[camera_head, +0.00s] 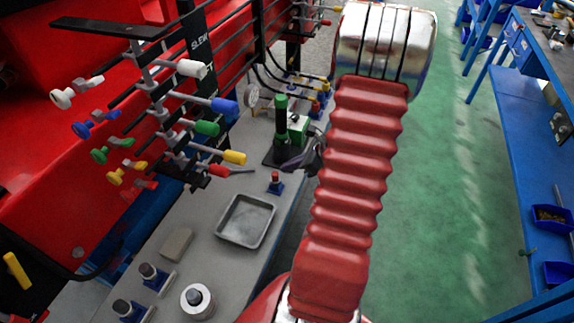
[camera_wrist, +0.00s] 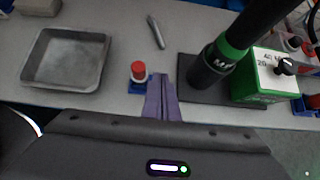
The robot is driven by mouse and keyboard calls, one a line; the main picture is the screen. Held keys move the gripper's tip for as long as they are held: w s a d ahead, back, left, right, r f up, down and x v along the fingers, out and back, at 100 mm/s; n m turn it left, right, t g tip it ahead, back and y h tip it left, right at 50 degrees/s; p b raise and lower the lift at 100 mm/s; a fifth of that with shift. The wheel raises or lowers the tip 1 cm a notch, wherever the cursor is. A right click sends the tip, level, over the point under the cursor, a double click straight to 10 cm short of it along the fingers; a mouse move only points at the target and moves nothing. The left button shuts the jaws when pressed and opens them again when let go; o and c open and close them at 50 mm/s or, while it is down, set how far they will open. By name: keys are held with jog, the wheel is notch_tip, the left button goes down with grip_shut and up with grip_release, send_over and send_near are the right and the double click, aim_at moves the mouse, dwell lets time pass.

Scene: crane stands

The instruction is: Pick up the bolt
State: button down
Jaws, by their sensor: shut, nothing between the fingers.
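I cannot make out a clear bolt in either view. A short grey rod (camera_wrist: 155,32) lies on the grey bench top in the wrist view; it is too small to tell what it is. It also shows in the head view (camera_head: 242,170). My gripper (camera_wrist: 162,80) is shut and empty, its fingers pressed together. In the wrist view its tips are beside a red-capped piece on a blue block (camera_wrist: 138,72), short of the rod. In the head view my gripper (camera_head: 288,167) is a dark shape, partly hidden behind my red arm sleeve.
An empty metal tray (camera_head: 220,233) sits on the bench. A green-and-black pump (camera_head: 282,130) stands close to my gripper. Valve levers with coloured handles (camera_head: 207,128) jut over the bench from the red machine. Blue-based pieces (camera_head: 150,275) and a silver round piece (camera_head: 197,300) stand nearer.

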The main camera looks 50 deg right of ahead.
jog(key=x, duration=0.7)
jog(key=shift+w+a+f, duration=0.1)
jog(key=shift+w+f, duration=0.15)
jog(key=shift+f, duration=0.1)
jog(key=w, duration=0.1)
jog(key=w+a, duration=0.1)
jog(key=w, duration=0.1)
jog(key=shift+w+a, duration=0.15)
jog(key=shift+w, duration=0.3)
